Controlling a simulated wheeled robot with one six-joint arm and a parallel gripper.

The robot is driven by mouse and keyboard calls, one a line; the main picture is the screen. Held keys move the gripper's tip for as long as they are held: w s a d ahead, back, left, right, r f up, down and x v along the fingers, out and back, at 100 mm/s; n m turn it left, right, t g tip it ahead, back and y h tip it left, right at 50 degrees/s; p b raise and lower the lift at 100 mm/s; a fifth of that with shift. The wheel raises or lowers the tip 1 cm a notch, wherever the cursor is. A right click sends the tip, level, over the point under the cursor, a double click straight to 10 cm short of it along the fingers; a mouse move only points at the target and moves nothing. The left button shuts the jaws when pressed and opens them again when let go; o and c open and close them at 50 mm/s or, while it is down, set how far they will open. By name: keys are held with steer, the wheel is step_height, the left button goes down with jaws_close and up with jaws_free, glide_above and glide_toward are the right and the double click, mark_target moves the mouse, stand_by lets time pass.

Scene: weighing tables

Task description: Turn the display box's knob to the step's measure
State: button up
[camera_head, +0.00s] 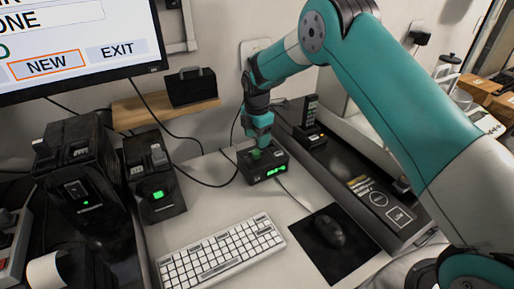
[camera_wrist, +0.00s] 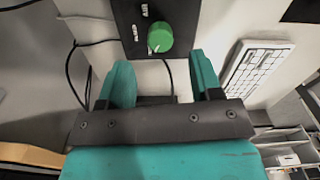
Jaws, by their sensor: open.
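The display box (camera_head: 268,177) is a small black box with lit green digits on its front, standing on the white table; the digits are too small to read. Its green knob (camera_head: 255,154) is on top, partly hidden by my gripper (camera_head: 258,137), which points down just above it. In the wrist view the round green knob (camera_wrist: 160,38) with a pale pointer mark sits on the black box top (camera_wrist: 127,20) beside small white labels. There my gripper (camera_wrist: 163,78) is open, its two teal fingers spread apart with nothing between them. The knob lies beyond the fingertips, apart from them.
A white keyboard (camera_head: 220,252) and a black mouse (camera_head: 330,231) on a dark mat (camera_head: 322,252) lie in front. Black devices (camera_head: 152,182) stand left, below a monitor (camera_head: 70,48) showing NEW and EXIT. A long dark unit (camera_head: 365,195) stands right. Cables run around the box.

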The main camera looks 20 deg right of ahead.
mark_target(257, 151)
steer(key=shift+f+p, duration=0.3)
steer(key=shift+f, duration=2.5)
steer(key=c, duration=0.9)
